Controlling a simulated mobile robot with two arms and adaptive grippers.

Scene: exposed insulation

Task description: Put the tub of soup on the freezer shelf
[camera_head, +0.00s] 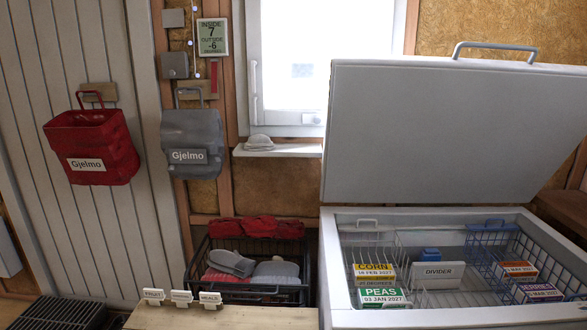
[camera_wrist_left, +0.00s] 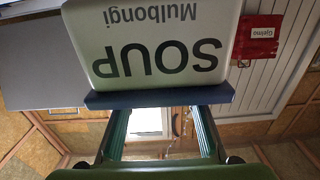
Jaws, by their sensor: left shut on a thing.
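The tub of soup (camera_wrist_left: 160,45) is a pale tub with a dark blue lid (camera_wrist_left: 160,97), its lettering upside down in the left wrist view. My left gripper (camera_wrist_left: 160,110) is shut on it at the lid, with a finger on either side. Neither the tub nor either gripper shows in the head view. The chest freezer (camera_head: 340,318) stands at the right of the head view, its lid (camera_head: 450,130) raised. Inside are wire baskets and a white divider (camera_head: 438,275). I cannot tell which part is the freezer shelf.
Corn (camera_head: 374,271) and peas (camera_head: 383,298) packs stand left of the divider. Orange (camera_head: 516,270) and purple (camera_head: 538,292) packs are at right, and a blue item (camera_head: 431,253) is behind. A wooden counter (camera_head: 230,318) with small signs adjoins the freezer; a wire basket (camera_head: 260,292) holds clothing.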

